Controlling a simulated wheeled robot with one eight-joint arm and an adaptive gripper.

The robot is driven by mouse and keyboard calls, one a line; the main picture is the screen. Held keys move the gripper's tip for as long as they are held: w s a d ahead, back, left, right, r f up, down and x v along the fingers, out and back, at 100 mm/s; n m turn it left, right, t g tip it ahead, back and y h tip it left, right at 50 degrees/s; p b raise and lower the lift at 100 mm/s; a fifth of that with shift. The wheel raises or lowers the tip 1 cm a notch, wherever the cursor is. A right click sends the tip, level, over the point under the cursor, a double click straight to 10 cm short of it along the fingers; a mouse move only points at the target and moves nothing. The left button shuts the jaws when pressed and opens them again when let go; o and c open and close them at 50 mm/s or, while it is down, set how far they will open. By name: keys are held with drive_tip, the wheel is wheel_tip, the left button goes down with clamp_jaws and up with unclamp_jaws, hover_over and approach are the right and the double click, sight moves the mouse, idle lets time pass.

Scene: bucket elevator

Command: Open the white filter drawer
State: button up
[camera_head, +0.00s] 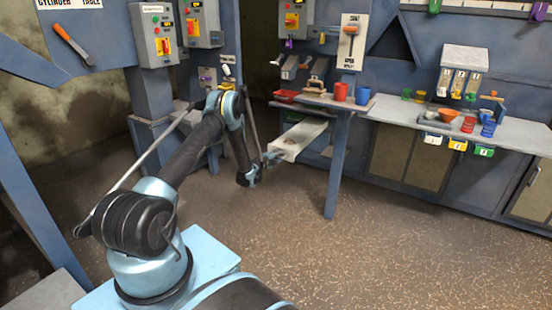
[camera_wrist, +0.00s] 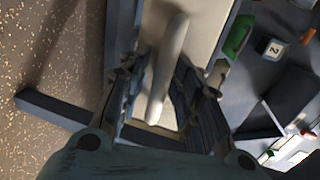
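The white filter drawer (camera_head: 304,134) juts out from under the counter in the head view, toward my gripper. My gripper (camera_head: 271,157) is at its near end. In the wrist view the pale drawer (camera_wrist: 204,28) fills the top middle, and a whitish rounded bar (camera_wrist: 168,68) runs along it. The fingers of my gripper (camera_wrist: 163,82) stand apart on either side of this bar, with gaps visible. I cannot tell whether they touch the drawer's near edge.
The counter carries a red cup (camera_head: 340,91) and a blue cup (camera_head: 362,95). A table leg (camera_head: 337,168) stands right of the drawer. A green object (camera_wrist: 238,38) and a block marked 2 (camera_wrist: 268,47) are at the wrist view's right. The floor in front is clear.

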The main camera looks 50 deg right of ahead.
drive_tip(key=shift+w, duration=0.15)
drive_tip(key=shift+a, duration=0.25)
drive_tip(key=v, duration=0.7)
idle(0.5)
